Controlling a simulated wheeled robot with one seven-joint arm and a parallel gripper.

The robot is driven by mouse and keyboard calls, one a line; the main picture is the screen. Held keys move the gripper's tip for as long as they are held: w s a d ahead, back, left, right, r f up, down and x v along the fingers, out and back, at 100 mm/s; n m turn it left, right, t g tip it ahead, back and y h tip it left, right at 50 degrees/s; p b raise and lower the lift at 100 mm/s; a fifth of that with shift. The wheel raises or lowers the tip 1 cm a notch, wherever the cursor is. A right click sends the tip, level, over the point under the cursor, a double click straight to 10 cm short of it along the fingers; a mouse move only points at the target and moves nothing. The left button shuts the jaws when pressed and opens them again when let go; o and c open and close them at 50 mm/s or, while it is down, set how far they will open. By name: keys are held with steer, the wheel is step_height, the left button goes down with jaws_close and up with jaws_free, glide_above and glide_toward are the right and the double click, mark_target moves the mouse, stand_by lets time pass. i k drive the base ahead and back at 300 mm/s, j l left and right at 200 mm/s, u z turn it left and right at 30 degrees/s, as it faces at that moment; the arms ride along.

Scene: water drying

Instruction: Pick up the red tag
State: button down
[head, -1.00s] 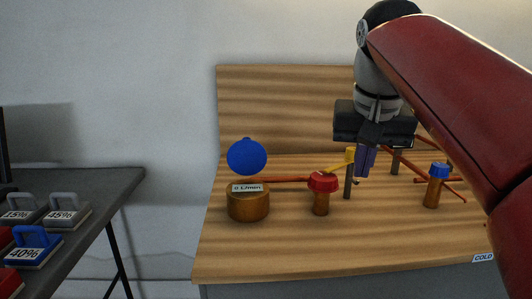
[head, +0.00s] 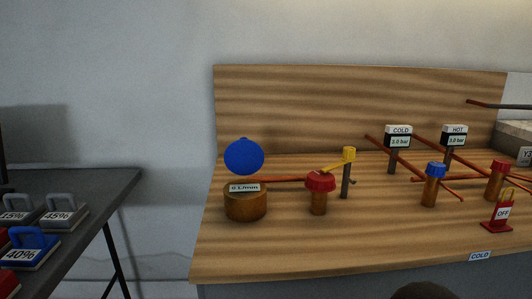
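Two red pieces show at the lower left in the head view, on the dark table. The nearer red tag (head: 22,283) is cut off by the bottom edge. Farther right, a small red stand with an OFF label (head: 496,214) stands on the wooden bench. I cannot tell which red piece is the one named. My gripper is not in view.
Grey tags marked 15% (head: 15,213) and 45% (head: 60,211) stand on the dark table (head: 108,185). A gap separates it from the wooden bench (head: 290,240), which carries a red-topped valve (head: 319,190), pipes, and gauges marked COLD (head: 398,136) and HOT (head: 455,137).

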mark_target(497, 224)
steer(key=z, duration=1.3)
